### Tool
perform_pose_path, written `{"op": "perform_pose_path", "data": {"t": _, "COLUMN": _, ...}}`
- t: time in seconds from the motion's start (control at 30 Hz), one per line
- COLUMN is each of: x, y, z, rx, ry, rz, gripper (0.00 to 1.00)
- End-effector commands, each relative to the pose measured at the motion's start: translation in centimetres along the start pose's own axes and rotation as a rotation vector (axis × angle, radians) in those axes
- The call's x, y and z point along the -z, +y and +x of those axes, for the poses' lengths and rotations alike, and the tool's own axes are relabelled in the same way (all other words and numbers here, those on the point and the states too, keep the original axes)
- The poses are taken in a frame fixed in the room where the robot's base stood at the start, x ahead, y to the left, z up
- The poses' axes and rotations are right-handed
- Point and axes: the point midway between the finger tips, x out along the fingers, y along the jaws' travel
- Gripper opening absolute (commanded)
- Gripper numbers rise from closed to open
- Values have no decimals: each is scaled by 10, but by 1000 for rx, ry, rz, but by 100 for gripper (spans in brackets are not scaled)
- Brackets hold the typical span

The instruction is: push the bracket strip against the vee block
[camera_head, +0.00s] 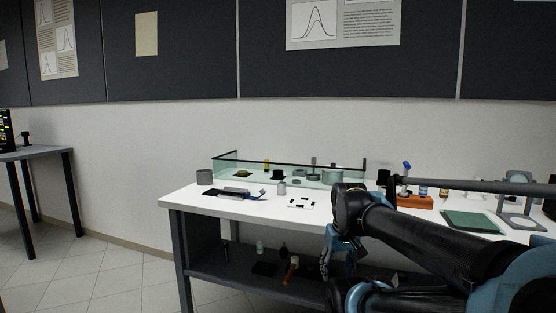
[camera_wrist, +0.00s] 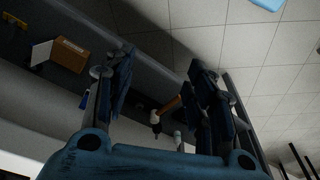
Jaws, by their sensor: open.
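My gripper (camera_wrist: 158,98) is open and empty in the wrist view, its two dark fingers spread wide. In the head view my gripper (camera_head: 338,250) hangs at the front edge of the white tabletop, to the right of the small parts. A thin white plate with dark marks (camera_head: 302,203) lies flat near the front; it may be the bracket strip, but it is too small to tell. A grey metallic piece (camera_head: 236,190) lies by a black mat farther left. I cannot tell which piece is the vee block. Neither shows in the wrist view.
A clear greenish guard (camera_head: 225,169) encloses several small parts at the back of the table. An orange-brown block (camera_head: 414,201) and a green board (camera_head: 470,221) lie right, behind my arm. The lower shelf holds loose tools.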

Motion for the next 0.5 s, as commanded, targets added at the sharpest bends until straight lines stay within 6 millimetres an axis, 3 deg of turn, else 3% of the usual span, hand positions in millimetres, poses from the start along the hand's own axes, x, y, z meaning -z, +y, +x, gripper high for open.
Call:
{"op": "perform_pose_path", "data": {"t": 0.2, "x": 70, "y": -15, "z": -54, "rx": 57, "ry": 7, "rz": -182, "gripper": 50}}
{"op": "perform_pose_path", "data": {"t": 0.5, "x": 173, "y": -44, "z": -113, "rx": 143, "ry": 33, "rz": -453, "gripper": 50}}
